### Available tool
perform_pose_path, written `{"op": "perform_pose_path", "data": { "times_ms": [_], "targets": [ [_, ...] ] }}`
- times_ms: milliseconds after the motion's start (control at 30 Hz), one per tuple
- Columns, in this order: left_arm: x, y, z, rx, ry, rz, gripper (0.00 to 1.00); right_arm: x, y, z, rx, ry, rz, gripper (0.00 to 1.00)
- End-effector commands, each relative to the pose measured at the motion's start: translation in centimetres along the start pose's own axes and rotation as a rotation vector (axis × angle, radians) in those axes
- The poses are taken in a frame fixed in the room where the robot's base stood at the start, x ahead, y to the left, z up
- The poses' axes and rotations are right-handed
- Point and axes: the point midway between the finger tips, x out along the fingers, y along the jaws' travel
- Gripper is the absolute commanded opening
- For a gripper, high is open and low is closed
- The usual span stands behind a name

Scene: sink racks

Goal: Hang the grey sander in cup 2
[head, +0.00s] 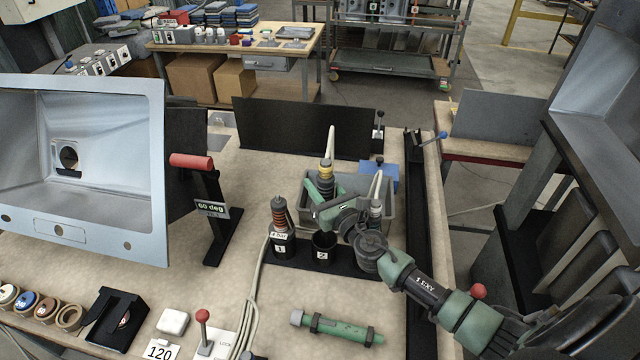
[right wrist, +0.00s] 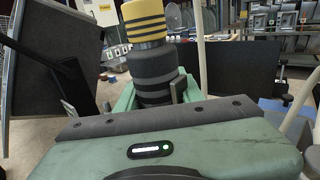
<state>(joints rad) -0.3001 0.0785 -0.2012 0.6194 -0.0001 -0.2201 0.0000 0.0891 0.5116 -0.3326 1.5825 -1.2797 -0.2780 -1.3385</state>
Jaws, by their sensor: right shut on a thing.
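The grey sander (head: 326,184), dark grey with a yellow-and-black banded top, is upright in my right gripper (head: 319,197). The right wrist view shows the sander's dark body (right wrist: 154,72) between the fingers, with the bands above. Its lower end is hidden. Cup 2 (head: 323,249) is a black holder with a dark opening that looks empty. The sander shows above cup 2 in the head view, apart from it; I cannot tell how far behind. My right arm comes in from the lower right and covers the area right of cup 2. My left gripper is not in view.
Cup 1 (head: 281,247) on the left holds a tool with orange bands (head: 279,212). Another tool (head: 376,208) stands right of my gripper. A grey bin (head: 392,200) is behind the cups. A green tool (head: 345,329) lies in front. A cable runs left of cup 1.

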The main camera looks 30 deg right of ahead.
Motion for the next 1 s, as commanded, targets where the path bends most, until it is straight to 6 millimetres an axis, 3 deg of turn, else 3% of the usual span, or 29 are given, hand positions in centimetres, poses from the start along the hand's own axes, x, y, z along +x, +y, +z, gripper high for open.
{"op": "perform_pose_path", "data": {
  "times_ms": [33,700,1000],
  "targets": [
    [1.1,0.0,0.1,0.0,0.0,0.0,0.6,0.1,0.0,-0.9,-0.001,-0.004,-0.001,0.0],
    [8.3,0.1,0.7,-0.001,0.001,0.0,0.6,0.1,-0.1,-8.1,-0.001,-0.005,-0.001,0.0],
    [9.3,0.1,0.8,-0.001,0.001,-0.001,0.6,0.1,-0.1,-9.2,0.0,-0.005,-0.001,0.0]
  ]
}}
